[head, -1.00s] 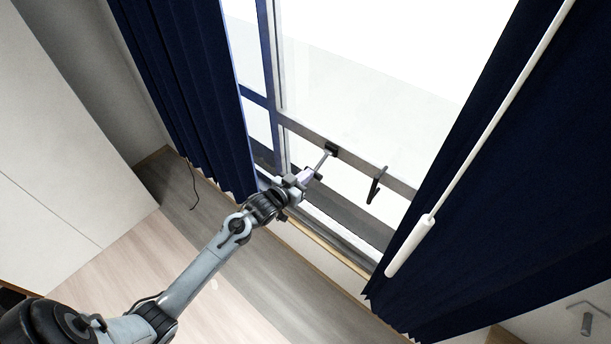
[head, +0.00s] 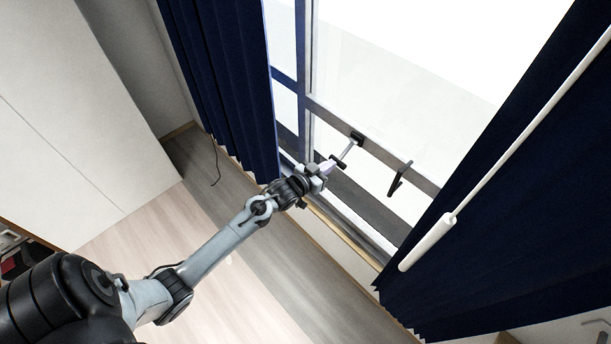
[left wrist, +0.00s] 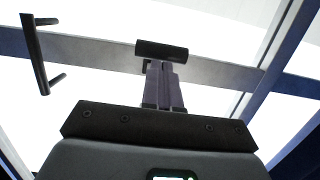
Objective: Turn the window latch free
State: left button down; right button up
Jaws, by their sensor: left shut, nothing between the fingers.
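The latch is on the grey window rail: a black mount (head: 357,138) with a thin grey lever running down-left to a short black crosspiece (head: 338,160). A black bar, likely that crosspiece, shows in the left wrist view (left wrist: 162,50). My left gripper (head: 328,167) is shut and empty, its fingertips at the crosspiece. In the left wrist view its fingers (left wrist: 163,84) end just below the black bar and overlap its lower edge; contact cannot be told. The bar hides part of what lies behind. My right gripper is not in view.
A black pull handle (head: 399,178) sits on the rail to the right of the latch, also in the left wrist view (left wrist: 36,55). Dark blue curtains (head: 222,90) hang on both sides. A white rod (head: 432,240) hangs before the right curtain. The wooden floor (head: 220,290) is mostly clear.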

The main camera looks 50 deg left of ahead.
pick_arm(q)
jog(key=s+r, duration=0.2)
jog(key=s, duration=1)
jog(key=s+d+r+g+h+p, duration=0.1)
jog(key=s+d+g+p, duration=0.1)
jog(key=s+d, duration=0.3)
jog(key=s+d+r+g+p, duration=0.1)
jog(key=s+d+g+p, duration=0.15)
jog(key=d, duration=0.55)
jog(key=s+d+m+g, duration=0.1)
jog(key=s+d+g, duration=0.2)
jog(key=s+g, duration=0.4)
jog(key=s, duration=0.6)
jog(key=shift+s+r+m+g+y, duration=0.2)
jog(key=shift+s+m+g+y, duration=0.15)
jog(key=shift+m+y, duration=0.05)
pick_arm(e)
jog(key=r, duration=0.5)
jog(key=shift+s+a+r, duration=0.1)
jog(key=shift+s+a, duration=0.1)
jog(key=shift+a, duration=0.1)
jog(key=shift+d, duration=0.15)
